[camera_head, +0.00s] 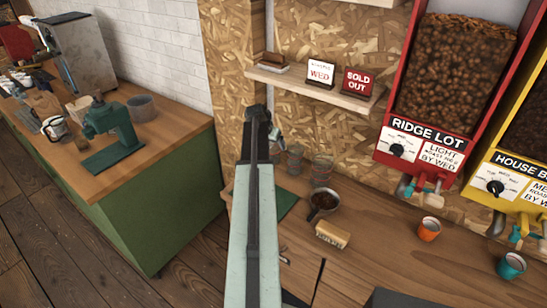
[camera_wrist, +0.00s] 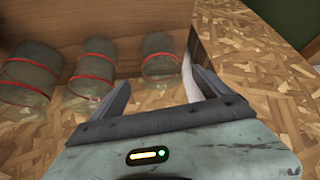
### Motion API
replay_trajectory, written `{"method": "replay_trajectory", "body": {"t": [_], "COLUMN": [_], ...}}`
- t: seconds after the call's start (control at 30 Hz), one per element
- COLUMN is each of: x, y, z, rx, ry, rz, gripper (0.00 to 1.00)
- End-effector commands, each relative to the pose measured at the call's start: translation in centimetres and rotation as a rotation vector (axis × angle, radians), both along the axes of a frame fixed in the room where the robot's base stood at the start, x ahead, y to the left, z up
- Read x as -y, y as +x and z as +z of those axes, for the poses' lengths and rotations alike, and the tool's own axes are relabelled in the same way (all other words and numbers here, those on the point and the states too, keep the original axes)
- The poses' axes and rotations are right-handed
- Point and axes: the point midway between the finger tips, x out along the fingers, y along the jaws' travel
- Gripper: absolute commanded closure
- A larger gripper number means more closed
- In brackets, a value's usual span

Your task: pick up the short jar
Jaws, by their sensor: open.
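In the wrist view, several clear glass jars with red bands stand in a row. The short jar (camera_wrist: 160,55) is the rightmost and smallest. A medium jar (camera_wrist: 90,66) stands in the middle and a taller jar (camera_wrist: 31,72) at the left. My gripper (camera_wrist: 160,79) is open, its fingers apart below the short jar in the picture, with nothing held. In the head view my gripper (camera_head: 272,132) is mostly hidden behind my arm; two jars show to its right, the medium jar (camera_head: 295,159) and the taller jar (camera_head: 321,171). The short jar is hidden there.
An orange cup (camera_head: 429,229) and a teal cup (camera_head: 510,266) stand at the right. A shelf (camera_head: 320,88) with signs juts from the chipboard wall above the jars.

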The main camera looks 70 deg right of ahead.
Motion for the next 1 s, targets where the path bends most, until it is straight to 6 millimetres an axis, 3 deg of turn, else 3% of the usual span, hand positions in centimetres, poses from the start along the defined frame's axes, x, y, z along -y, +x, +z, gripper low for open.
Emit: {"method": "replay_trajectory", "body": {"t": [0.3,0.57,0.83,1.0], "x": [2.5,2.7,2.7,2.7], "y": [0.0,0.0,0.0,0.0], "z": [-4.3,-4.2,-4.2,-4.1], "rx": [0.001,0.000,0.000,-0.001], "ry": [0.001,0.001,0.001,0.000], "rz": [0.000,0.002,0.002,0.003], "gripper": [0.11,0.11,0.83,0.83]}}
